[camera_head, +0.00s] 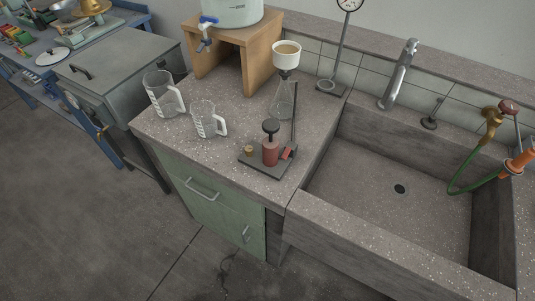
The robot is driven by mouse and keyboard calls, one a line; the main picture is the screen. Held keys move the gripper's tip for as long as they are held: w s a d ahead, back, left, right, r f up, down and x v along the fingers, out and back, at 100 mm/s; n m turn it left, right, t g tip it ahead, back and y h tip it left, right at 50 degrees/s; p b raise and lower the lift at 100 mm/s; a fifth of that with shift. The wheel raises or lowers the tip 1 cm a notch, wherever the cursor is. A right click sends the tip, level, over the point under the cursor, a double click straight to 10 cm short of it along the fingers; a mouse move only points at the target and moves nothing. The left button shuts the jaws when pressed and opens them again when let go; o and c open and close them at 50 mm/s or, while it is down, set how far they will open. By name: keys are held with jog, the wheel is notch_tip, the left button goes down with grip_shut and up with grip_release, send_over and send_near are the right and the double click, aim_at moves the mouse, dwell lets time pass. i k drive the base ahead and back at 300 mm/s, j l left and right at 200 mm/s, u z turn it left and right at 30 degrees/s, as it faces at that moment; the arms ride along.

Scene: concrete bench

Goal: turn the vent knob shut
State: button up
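No part is plainly marked as the vent knob. A small device on the bench has a dark flat base (252,163), a red cylinder (270,152) with a black knob (270,126) on top, a small brass knob (249,150) at its left and a red part (288,153) at its right. A thin dark post stands behind it. Whether any knob there is open or shut is too small to tell. My gripper is not in view, and nothing touches the device.
Two clear measuring jugs (160,95) (205,120) stand left of the device. A funnel over a flask (284,97) stands behind it. A sink (370,185) with a grey faucet (399,75) lies to the right, with a brass tap (491,122) and green hose. A grey metal box (125,65) stands left.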

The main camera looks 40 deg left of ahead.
aim_at(249, 149)
jog(key=j+u, duration=0.8)
